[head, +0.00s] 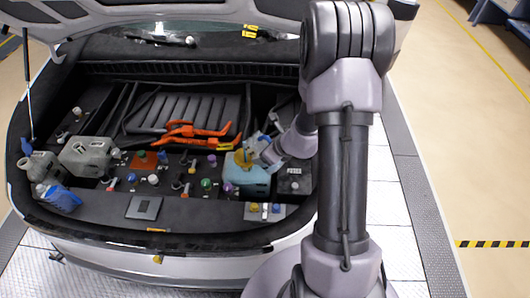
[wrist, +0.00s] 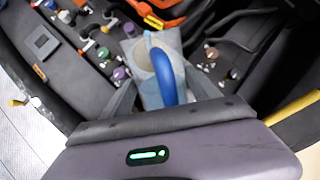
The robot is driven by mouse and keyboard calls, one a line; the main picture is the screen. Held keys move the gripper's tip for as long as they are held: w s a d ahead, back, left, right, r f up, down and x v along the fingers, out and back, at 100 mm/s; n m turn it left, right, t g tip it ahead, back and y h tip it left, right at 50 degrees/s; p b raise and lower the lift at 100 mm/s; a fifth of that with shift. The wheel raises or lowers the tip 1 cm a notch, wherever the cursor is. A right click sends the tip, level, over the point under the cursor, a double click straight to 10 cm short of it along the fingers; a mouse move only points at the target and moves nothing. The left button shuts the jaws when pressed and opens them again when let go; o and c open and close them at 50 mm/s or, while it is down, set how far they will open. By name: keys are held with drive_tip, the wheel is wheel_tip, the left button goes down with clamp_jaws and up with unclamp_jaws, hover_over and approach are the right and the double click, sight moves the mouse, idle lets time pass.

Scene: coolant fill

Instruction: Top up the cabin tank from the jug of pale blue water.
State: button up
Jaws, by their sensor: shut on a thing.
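My gripper (wrist: 160,92) is shut on a pale blue, translucent jug (wrist: 172,43) with a dark blue curved handle (wrist: 178,75). A finger lies on each side of it. In the head view, the pale blue jug (head: 256,182) is at the right of the open car bay, beside the small coloured caps. A yellow-tan part shows at its top. My gripper and arm cover part of it, and I cannot tell whether its base touches the bay. I cannot tell which of the capped openings belongs to the cabin tank.
At the bay's left are grey containers (head: 86,156) and a blue bottle (head: 62,199). Several caps stand in the middle, including a green cap (head: 206,183). A box marked FUSES (head: 294,184) is to the right. The raised lid is overhead.

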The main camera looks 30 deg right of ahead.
drive_tip(key=shift+w+f+g+p, duration=0.1)
drive_tip(key=shift+w+g+p, duration=0.1)
drive_tip(key=shift+g+p, duration=0.35)
idle(0.9)
